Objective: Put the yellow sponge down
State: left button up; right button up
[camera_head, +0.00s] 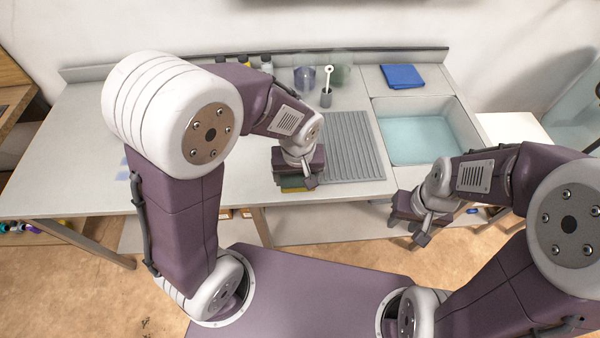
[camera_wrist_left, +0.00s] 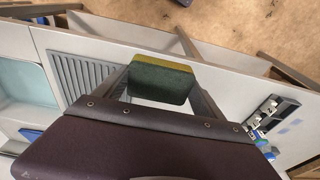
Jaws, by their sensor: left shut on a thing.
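The yellow sponge (camera_wrist_left: 160,79) has a dark green side and a yellow side. It sits between the two fingers of my left gripper (camera_wrist_left: 163,90) in the left wrist view. In the head view the sponge (camera_head: 292,184) shows just below my left gripper (camera_head: 297,178), near the counter's front edge, left of the ribbed drainboard. I cannot tell whether it touches the counter. My left gripper is shut on it. My right gripper (camera_head: 416,226) hangs in front of the counter, below the sink; its fingers are too small to tell open from shut.
A grey ribbed drainboard (camera_head: 350,146) lies beside the water-filled sink (camera_head: 415,138). A folded blue cloth (camera_head: 402,76) lies behind the sink. A grey cup with a white brush (camera_head: 326,92) and several bottles stand at the back. The counter's left part (camera_head: 70,150) is mostly clear.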

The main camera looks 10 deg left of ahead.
pick_arm(q)
jog(key=shift+w+a+f, duration=0.1)
jog(key=shift+w+a, duration=0.05)
jog(key=shift+a, duration=0.1)
jog(key=w+a+f, duration=0.1)
jog(key=w+f, duration=0.1)
jog(key=w, duration=0.1)
jog(key=w+a+f+p, duration=0.1)
jog(key=w+f, duration=0.1)
jog(key=w, duration=0.2)
jog(key=w+a+f, duration=0.1)
jog(key=w+f, duration=0.1)
jog(key=w, duration=0.1)
jog(key=shift+w+a+f+p, duration=0.35)
jog(key=shift+w+f, duration=0.05)
notch_tip(320, 180, down, 4)
jog(key=shift+s+d+r, duration=0.1)
jog(key=shift+f, duration=0.25)
jog(key=o, duration=1.4)
jog(key=shift+r, duration=0.2)
notch_tip(320, 180, up, 12)
jog(key=s, duration=0.2)
jog(key=s+a+m, duration=0.1)
jog(key=s+a, duration=0.1)
jog(key=s, duration=0.5)
jog(key=s+a+m, duration=0.2)
jog(key=s, duration=0.6)
jog(key=shift+s+a+g+h, duration=0.2)
jog(key=shift+a+g+h, duration=0.1)
jog(key=shift+h, duration=0.1)
